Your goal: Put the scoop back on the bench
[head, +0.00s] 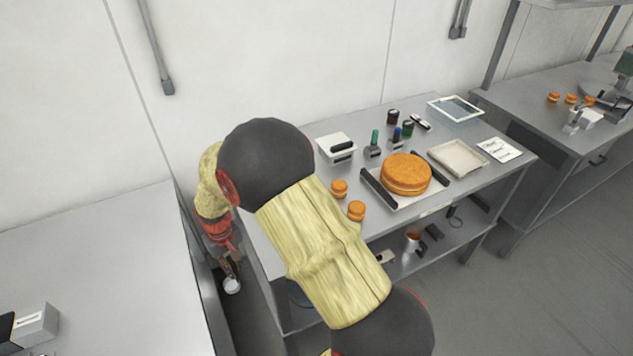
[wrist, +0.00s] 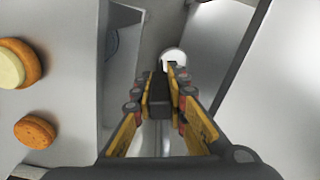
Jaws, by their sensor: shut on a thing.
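My gripper (wrist: 160,92) is shut on the dark handle of the scoop (wrist: 173,56). The scoop's pale round end sticks out past the fingertips in the wrist view. In the head view my gripper (head: 231,260) points down just left of the bench, with the scoop's pale end (head: 231,286) below it, over the gap beside the bench. The bench (head: 362,122) is the grey metal table at the centre right; part of its left side is hidden behind my arm. Its top also shows at the left of the wrist view (wrist: 72,90).
A layered orange cake (head: 406,172) stands on the bench, with two small cakes (head: 356,210) near its front left. A white scale-like box (head: 336,147), small tools and a tray (head: 458,158) fill much of the top. Another grey counter (head: 110,250) is at the left.

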